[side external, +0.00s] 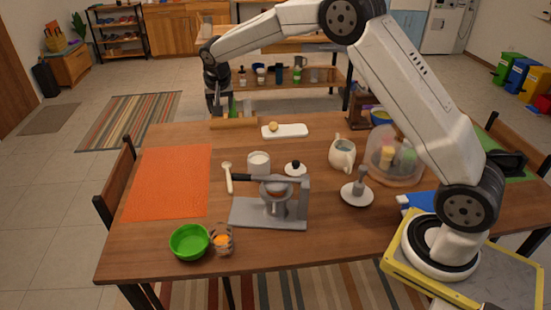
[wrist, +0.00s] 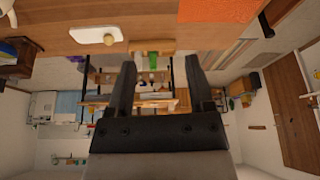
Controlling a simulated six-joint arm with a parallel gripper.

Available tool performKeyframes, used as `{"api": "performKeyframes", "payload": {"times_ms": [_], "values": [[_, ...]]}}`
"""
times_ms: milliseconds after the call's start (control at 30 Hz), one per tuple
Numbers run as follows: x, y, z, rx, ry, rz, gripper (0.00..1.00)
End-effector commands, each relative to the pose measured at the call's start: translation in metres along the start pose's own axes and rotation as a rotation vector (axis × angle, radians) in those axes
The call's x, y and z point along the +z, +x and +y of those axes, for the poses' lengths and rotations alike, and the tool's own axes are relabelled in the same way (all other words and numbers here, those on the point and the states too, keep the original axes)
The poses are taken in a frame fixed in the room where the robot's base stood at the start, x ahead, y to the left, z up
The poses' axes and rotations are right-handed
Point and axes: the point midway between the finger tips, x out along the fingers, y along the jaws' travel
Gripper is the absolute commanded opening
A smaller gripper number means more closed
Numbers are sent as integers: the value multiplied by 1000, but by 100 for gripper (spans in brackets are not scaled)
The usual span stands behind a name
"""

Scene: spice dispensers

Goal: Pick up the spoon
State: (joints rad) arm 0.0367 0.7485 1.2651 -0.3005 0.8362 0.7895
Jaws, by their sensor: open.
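A pale, cream-coloured spoon (side external: 228,178) lies on the wooden table (side external: 150,240), between the orange mat and a white jar. Its rounded end points to the back of the table. My gripper (side external: 216,112) is raised beyond the table's back edge, well apart from the spoon. In the wrist view my gripper (wrist: 160,75) shows two dark fingers spread apart with nothing between them. The spoon does not show clearly in the wrist view.
An orange mat (side external: 168,182) lies left of the spoon. A white jar (side external: 259,163) and a grey press (side external: 285,207) with a dark handle stand to its right. A green bowl (side external: 189,242) is at the front.

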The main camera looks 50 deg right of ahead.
Motion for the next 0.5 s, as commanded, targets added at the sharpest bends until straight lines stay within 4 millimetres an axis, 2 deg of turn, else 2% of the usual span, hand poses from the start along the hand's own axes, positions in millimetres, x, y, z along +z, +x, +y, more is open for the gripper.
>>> {"api": "performKeyframes", "payload": {"times_ms": [133, 500], "values": [[-8, 8, -3, 9, 28, 10, 68], [24, 84, -3, 11, 27, 6, 68]]}}
